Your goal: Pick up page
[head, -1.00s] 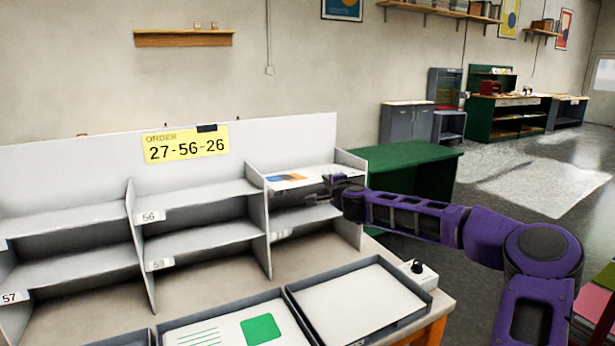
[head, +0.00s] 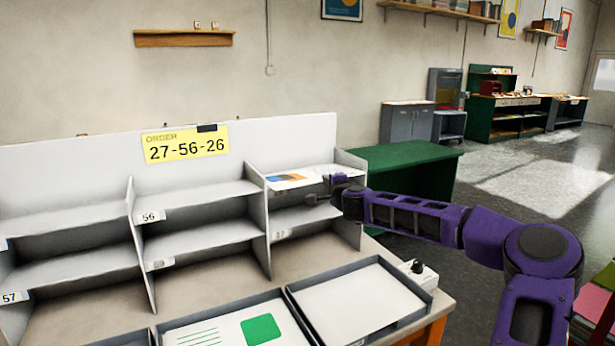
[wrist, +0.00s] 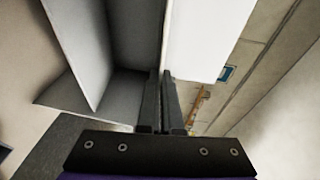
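The page (head: 290,179) is a white sheet with a blue and orange print. It lies on the upper shelf of the right column of the sorting rack, its right part near my gripper. My gripper (head: 322,188) is at the front edge of that shelf. In the wrist view its two fingers (wrist: 161,78) are close together, with only a narrow gap between them. Their tips meet the edge of a bright white surface (wrist: 208,38), which appears to be the page. The fingers look shut on the page's edge; the exact contact is hidden.
The grey rack has numbered shelves and dividers (head: 258,230) close to my gripper. A yellow order sign (head: 186,144) reads 27-56-26. A tray with a white sheet (head: 360,305) and one with a green-marked sheet (head: 240,330) lie in front. A green table (head: 410,156) stands behind.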

